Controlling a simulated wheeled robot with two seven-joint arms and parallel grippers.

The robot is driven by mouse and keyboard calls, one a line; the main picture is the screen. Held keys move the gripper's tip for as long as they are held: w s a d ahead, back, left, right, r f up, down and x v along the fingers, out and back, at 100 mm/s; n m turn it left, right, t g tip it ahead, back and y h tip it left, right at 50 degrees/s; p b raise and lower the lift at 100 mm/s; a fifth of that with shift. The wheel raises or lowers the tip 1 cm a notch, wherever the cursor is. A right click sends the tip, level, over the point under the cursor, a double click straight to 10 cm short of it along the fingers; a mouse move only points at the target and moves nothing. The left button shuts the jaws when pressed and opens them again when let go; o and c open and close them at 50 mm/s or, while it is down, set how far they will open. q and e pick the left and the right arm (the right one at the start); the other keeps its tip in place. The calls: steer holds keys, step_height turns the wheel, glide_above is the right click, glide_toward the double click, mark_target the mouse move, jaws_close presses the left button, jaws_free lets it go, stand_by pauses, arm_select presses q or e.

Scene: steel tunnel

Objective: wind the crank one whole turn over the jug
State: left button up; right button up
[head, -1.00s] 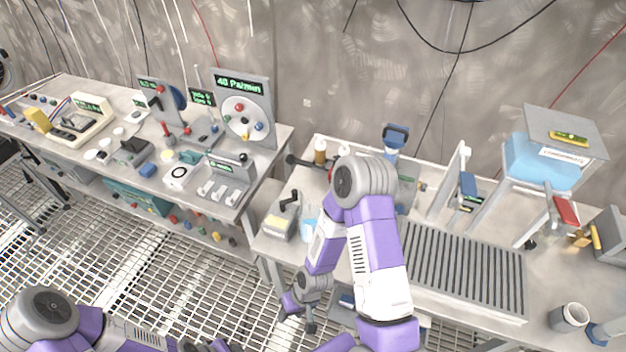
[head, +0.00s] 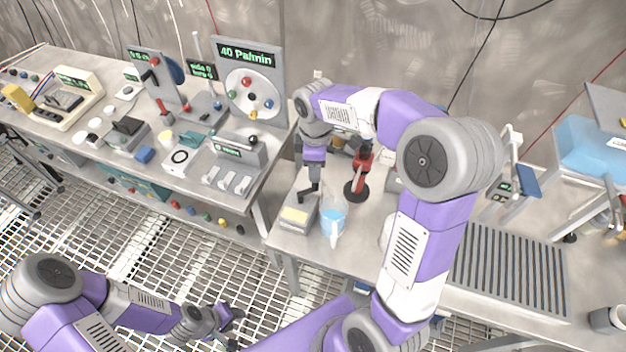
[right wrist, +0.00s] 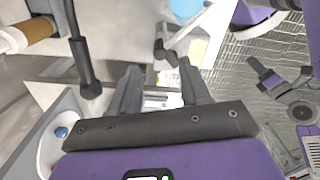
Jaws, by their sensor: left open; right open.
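The crank box (head: 298,214), grey with a yellow label, stands near the left end of the right-hand bench. Its dark crank (head: 307,194) is partly hidden behind my right gripper (head: 313,178), which points down over it. In the right wrist view a dark crank part (right wrist: 164,48) lies just beyond the open, empty fingers (right wrist: 160,75). The jug (head: 333,218), clear with blue contents, stands right of the box; its blue (right wrist: 186,8) shows at the top of the wrist view. My left gripper (head: 229,319) is open and empty, low over the floor grating.
A red tool on a round black base (head: 359,178) stands behind the jug. A dark rod with a thick end (right wrist: 84,65) is near my right fingers. A ribbed grey mat (head: 510,262) lies to the right. The left-hand bench (head: 215,205) holds several devices.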

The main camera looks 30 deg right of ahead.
mark_target(308, 191)
step_height(308, 191, down, 6)
steer(key=shift+f+b, duration=0.2)
steer(key=shift+b, duration=0.5)
jaws_close()
steer(key=shift+s+m, duration=0.3)
steer(key=shift+m, duration=0.5)
